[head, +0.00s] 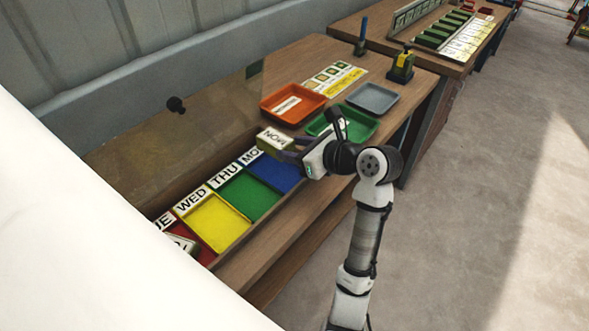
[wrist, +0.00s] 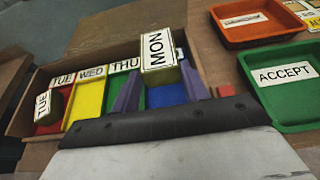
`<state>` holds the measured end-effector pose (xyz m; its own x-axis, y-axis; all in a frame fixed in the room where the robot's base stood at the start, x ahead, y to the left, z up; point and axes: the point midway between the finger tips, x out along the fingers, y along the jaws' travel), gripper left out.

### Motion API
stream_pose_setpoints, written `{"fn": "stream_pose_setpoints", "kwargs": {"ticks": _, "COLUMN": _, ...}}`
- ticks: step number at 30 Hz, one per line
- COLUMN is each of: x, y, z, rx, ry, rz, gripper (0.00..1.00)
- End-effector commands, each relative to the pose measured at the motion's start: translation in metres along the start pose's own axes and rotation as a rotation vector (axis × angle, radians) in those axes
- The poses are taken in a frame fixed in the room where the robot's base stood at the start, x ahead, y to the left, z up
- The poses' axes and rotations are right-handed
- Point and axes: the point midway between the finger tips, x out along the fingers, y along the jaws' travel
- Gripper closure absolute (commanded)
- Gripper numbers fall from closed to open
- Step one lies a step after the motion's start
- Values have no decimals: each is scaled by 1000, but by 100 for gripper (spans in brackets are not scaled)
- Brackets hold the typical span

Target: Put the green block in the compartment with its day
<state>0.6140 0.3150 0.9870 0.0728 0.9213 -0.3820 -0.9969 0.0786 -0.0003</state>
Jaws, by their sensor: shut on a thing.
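My gripper (head: 289,152) is shut on a block (head: 277,147) with olive-green sides and a white face reading MON. The purple fingers (wrist: 160,95) stand on either side of the block. It is held above the far right end of the day drawer, near the blue compartment (head: 275,171) labelled MO, the rest of that label being hidden. In the wrist view the blue compartment (wrist: 165,96) shows below and behind the block. Any gap below it is hard to judge.
Left of blue lie the green THU (head: 246,198), yellow WED (head: 216,224) and red TUE compartments. A TUE block (wrist: 42,106) stands in red. On the bench are an orange tray (head: 270,107), a green ACCEPT tray (wrist: 301,106) and a grey tray (head: 373,98).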

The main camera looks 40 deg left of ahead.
Motion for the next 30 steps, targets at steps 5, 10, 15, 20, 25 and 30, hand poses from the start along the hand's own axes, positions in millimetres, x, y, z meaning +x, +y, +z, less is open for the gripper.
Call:
{"fn": "stream_pose_setpoints", "kwargs": {"ticks": 5, "x": 12, "y": 0, "z": -29, "rx": 4, "ry": 1, "rz": 2, "gripper": 78}}
{"fn": "stream_pose_setpoints", "kwargs": {"ticks": 10, "x": 16, "y": 0, "z": -38, "rx": 1, "ry": 0, "rz": 1, "gripper": 78}}
{"fn": "stream_pose_setpoints", "kwargs": {"ticks": 15, "x": 25, "y": 0, "z": -59, "rx": 5, "ry": 1, "rz": 3, "gripper": 78}}
{"fn": "stream_pose_setpoints", "kwargs": {"ticks": 20, "x": 29, "y": 0, "z": -70, "rx": 0, "ry": 0, "rz": 1, "gripper": 78}}
{"fn": "stream_pose_setpoints", "kwargs": {"ticks": 25, "x": 29, "y": 0, "z": -70, "rx": -1, "ry": 0, "rz": 0, "gripper": 78}}
{"fn": "stream_pose_setpoints", "kwargs": {"ticks": 30, "x": 30, "y": 0, "z": -72, "rx": -1, "ry": 0, "rz": 0, "gripper": 50}}
